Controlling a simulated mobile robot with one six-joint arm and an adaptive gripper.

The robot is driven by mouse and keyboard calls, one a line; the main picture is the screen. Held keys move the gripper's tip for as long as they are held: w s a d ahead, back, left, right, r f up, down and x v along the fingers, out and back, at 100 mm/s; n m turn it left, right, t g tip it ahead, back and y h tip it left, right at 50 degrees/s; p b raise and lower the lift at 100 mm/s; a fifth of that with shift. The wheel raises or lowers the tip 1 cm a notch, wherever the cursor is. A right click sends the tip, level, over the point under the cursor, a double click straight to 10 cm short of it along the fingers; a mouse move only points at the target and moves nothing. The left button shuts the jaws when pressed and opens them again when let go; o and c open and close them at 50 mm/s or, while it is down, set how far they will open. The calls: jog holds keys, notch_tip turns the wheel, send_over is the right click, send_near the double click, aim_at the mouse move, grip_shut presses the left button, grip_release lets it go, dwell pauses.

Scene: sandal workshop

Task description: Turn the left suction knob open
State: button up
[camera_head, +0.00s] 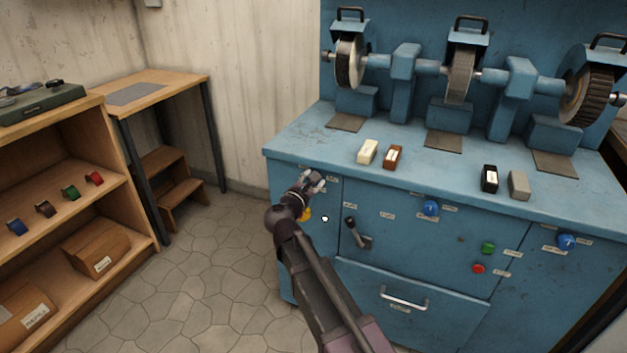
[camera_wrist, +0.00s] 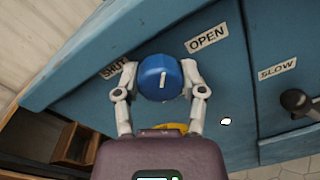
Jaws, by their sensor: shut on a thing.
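The left suction knob is a round blue knob (camera_wrist: 152,88) with a short white mark, on the front of the blue machine cabinet (camera_head: 300,165). In the wrist view a SHUT label (camera_wrist: 113,68) is at its upper left and an OPEN label (camera_wrist: 207,38) at its upper right. The white mark stands nearly upright in that view, between the two labels. My gripper (camera_head: 315,181) is shut on the knob, one finger on each side. In the head view my gripper hides the knob.
A black lever (camera_head: 356,232) is to the right on the cabinet front, by a SLOW label (camera_wrist: 277,69). A yellow part (camera_head: 307,214) shows partly behind my wrist. Other blue knobs (camera_head: 431,208) are farther right. Wooden shelves (camera_head: 130,205) stand left, with clear floor between.

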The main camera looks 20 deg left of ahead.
jog(key=o, duration=1.2)
jog(key=shift+w, duration=0.1)
jog(key=shift+c, duration=0.2)
jog(key=s+a, duration=0.1)
jog(key=s, duration=1.1)
jog(key=shift+a, duration=0.2)
